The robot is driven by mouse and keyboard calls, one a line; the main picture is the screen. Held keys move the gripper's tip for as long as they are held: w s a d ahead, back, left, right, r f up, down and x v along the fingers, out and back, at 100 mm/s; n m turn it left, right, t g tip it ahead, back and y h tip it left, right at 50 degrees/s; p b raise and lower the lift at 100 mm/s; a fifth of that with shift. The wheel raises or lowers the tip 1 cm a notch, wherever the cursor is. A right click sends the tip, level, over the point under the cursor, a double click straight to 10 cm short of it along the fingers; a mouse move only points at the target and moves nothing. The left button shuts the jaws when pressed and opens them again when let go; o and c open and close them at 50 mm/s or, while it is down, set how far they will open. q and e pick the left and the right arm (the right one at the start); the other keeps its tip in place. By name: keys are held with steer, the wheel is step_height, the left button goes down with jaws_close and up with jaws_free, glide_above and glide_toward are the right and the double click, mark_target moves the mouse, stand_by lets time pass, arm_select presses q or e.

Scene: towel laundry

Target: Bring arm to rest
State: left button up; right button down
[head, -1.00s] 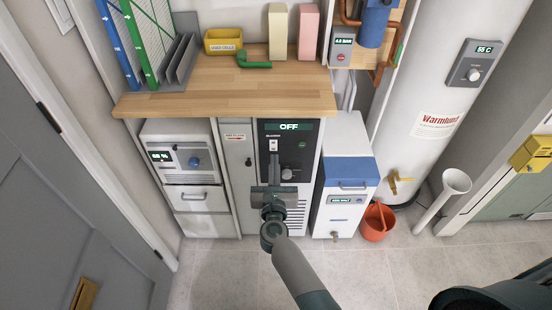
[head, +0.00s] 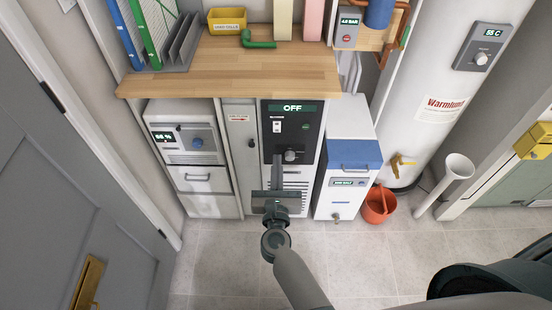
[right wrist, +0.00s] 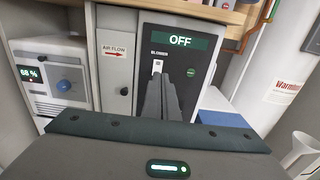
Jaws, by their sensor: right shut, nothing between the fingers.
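My right gripper (head: 277,160) is in front of the dark blower panel (head: 308,128), in the middle of the head view. Its two fingers (right wrist: 161,84) are pressed together and empty. The panel display reads OFF, with a small white switch (head: 277,127) below it. My left gripper is not in view.
A wooden counter (head: 225,75) juts out above the panel. A white cabinet (head: 190,146) stands left, a blue-topped unit (head: 355,154) right, and an orange bucket (head: 377,206) on the floor. A grey door (head: 60,190) is at left.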

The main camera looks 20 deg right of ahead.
steer(key=s+a+f+n+g+y, duration=0.2)
steer(key=s+f+n+y, duration=0.3)
steer(key=f+n, duration=0.85)
steer(key=s+a+f+n+g+y, duration=0.2)
steer(key=s+f+n, duration=0.5)
steer(key=f+n, duration=0.65)
steer(key=s+d+f+n+g, duration=0.3)
steer(key=s+d+f+n, duration=0.1)
steer(key=s+f+n, duration=0.3)
steer(key=s+d+f+n+g, duration=0.4)
steer(key=s+f+n, duration=0.3)
steer(key=s+f, duration=0.5)
steer(key=s+d, duration=0.1)
steer(key=s, duration=0.2)
steer(key=shift+f+n+g+h, duration=0.25)
steer(key=shift+n+g+h, duration=0.05)
steer(key=shift+n, duration=0.1)
